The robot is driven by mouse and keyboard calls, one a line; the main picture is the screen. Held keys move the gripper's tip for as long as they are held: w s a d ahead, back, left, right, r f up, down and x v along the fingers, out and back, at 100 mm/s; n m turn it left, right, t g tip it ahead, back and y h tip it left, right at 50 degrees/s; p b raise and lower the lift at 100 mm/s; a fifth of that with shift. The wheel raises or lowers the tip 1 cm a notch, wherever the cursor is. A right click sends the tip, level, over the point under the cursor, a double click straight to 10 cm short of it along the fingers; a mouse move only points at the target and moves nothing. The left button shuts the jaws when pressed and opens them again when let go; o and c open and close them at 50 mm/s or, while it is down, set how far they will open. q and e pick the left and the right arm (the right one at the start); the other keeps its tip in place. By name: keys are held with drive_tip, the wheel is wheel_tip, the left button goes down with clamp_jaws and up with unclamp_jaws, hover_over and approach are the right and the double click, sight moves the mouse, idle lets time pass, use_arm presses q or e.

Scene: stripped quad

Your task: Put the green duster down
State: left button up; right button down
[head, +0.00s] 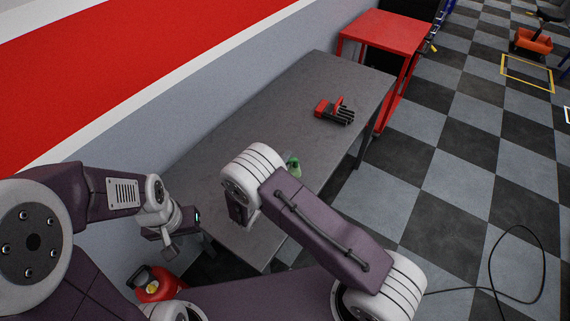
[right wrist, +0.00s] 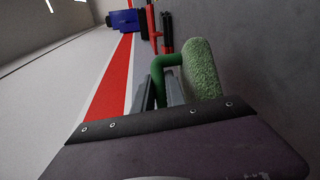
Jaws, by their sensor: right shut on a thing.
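The green duster has a dark green bent handle and a fuzzy pale green head (right wrist: 202,68) in the right wrist view. My right gripper (right wrist: 163,84) is shut on its handle. In the head view a small part of the duster (head: 294,166) shows past my right arm, over the grey table (head: 262,118); the arm hides the rest and the gripper. I cannot tell whether the duster touches the table. My left gripper (head: 168,238) is beside the table's near left end, apart from the duster; its jaw opening is unclear.
Red and black gloves (head: 334,111) lie towards the table's far end. A red side table (head: 380,34) stands beyond it. A red container (head: 154,284) is on the floor at lower left. Much of the tabletop is bare. A black cable (head: 492,268) lies on the floor.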

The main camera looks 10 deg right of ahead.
drive_tip(key=shift+w+a+f, duration=0.15)
drive_tip(key=shift+w+f, duration=0.05)
wheel_tip(320, 180, down, 4)
drive_tip(key=shift+f, duration=0.1)
drive_tip(key=c, duration=1.4)
unclamp_jaws()
drive_tip(key=shift+o, duration=0.2)
drive_tip(key=b+v, duration=0.1)
drive_tip(key=v, duration=1.1)
drive_tip(key=shift+s+b, duration=0.1)
drive_tip(key=shift+b, duration=0.25)
